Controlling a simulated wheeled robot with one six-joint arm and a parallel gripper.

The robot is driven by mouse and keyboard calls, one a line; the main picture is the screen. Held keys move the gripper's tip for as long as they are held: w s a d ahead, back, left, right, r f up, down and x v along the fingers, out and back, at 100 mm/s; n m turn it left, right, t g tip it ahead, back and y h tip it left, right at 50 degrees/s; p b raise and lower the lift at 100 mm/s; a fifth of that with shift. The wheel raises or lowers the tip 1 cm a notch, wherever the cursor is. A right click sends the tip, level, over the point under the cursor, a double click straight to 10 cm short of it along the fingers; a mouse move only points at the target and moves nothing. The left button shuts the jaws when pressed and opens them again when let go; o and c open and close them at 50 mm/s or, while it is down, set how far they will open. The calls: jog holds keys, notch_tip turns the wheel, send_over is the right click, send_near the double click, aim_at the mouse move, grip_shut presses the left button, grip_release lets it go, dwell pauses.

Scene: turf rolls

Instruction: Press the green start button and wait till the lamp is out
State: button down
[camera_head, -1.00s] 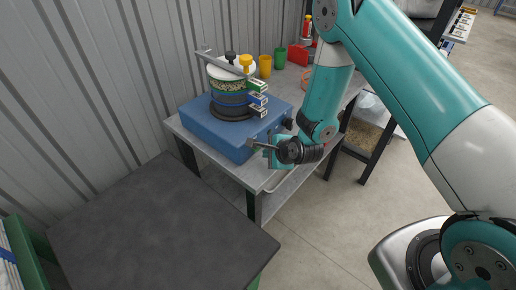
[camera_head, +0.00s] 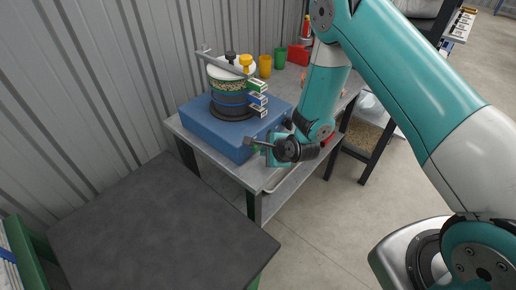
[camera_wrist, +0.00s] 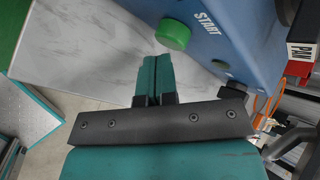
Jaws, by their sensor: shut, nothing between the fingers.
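The blue machine (camera_head: 225,128) stands on a grey table with a stack of round sieves (camera_head: 232,92) clamped on top. In the wrist view its front panel (camera_wrist: 245,45) shows the round green start button (camera_wrist: 173,35) beside the word START. A smaller dull green round spot (camera_wrist: 220,65) sits on the panel below the word; I cannot tell whether it is the lamp or whether it is lit. My gripper (camera_wrist: 155,60) is shut and empty, its tips just short of the button in the picture, seemingly not touching. In the head view my gripper (camera_head: 250,142) is at the machine's front, hiding the button.
A dark empty table (camera_head: 160,225) stands in front at the left. Yellow (camera_head: 265,66) and green (camera_head: 280,57) cups and a red item (camera_head: 298,54) stand behind the machine. A corrugated wall (camera_head: 90,90) runs along the left. The floor at the right is open.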

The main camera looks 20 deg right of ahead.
jog(key=shift+w+a, duration=0.25)
jog(key=shift+w, duration=0.15)
dwell(0.4)
jog(key=shift+s, duration=0.1)
jog(key=shift+s+d, duration=0.5)
jog(key=shift+s, duration=0.2)
jog(key=shift+d, duration=0.1)
jog(key=s+d, duration=0.1)
jog(key=s+b, duration=0.1)
jog(key=s+d, duration=0.1)
jog(key=s, duration=0.1)
jog(key=shift+s+d, duration=0.1)
jog(key=shift+d, duration=0.2)
dwell(0.8)
